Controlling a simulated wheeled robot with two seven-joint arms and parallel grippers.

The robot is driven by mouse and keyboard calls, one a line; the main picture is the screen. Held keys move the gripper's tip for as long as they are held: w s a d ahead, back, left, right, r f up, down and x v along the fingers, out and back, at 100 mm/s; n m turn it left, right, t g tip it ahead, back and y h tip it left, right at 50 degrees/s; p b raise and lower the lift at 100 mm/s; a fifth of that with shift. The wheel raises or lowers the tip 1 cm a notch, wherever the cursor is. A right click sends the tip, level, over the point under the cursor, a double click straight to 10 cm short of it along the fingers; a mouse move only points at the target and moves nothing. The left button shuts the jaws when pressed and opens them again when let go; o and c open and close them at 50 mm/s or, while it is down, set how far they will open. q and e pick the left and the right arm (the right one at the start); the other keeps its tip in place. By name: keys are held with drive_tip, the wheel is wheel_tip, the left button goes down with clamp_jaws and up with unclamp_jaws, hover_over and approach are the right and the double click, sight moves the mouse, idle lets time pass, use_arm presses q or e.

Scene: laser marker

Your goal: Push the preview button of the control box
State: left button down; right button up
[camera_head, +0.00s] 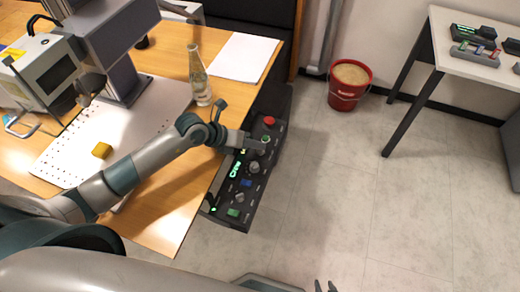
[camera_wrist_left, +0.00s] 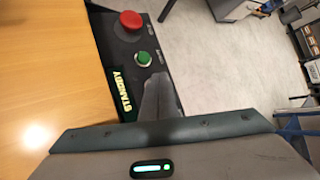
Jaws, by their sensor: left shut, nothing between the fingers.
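The black control box (camera_head: 222,208) stands along the table's right edge. It bears a red mushroom button (camera_head: 269,121), a round green button (camera_head: 265,139), knobs, a blue button (camera_head: 246,182) and a square green button (camera_head: 233,212). The labels are too small to read. My left gripper (camera_head: 262,147) is shut and empty over the box's far part, just below the round green button. In the left wrist view its fingertips (camera_wrist_left: 158,80) are near that green button (camera_wrist_left: 143,58), beside a lit STANDBY display (camera_wrist_left: 122,93). I cannot tell whether they touch the box. Only the tips of my right gripper (camera_head: 325,287) show at the bottom edge.
A red bucket (camera_head: 349,86) stands on the open floor to the right.

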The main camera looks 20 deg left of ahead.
use_arm(q)
drive_tip(key=shift+s+d+f+g, duration=0.15)
drive_tip(key=shift+s+f+g, duration=0.15)
drive_tip(key=shift+s+f, duration=0.4)
drive_tip(key=shift+w+r+p, duration=0.15)
drive_tip(key=shift+w+p, duration=0.1)
drive_tip(key=shift+p, duration=0.35)
drive_tip(key=shift+r, duration=0.1)
drive_tip(key=shift+r+p, duration=0.5)
drive_tip(key=shift+p, duration=0.05)
drive_tip(key=r+p, duration=0.1)
drive_tip(key=r, duration=0.1)
drive_tip(key=r+p, duration=0.1)
drive_tip(key=p, duration=0.1)
drive_tip(key=r+p, duration=0.1)
drive_tip(key=r, duration=0.1)
drive_tip(key=shift+w+r, duration=0.3)
idle(1.5)
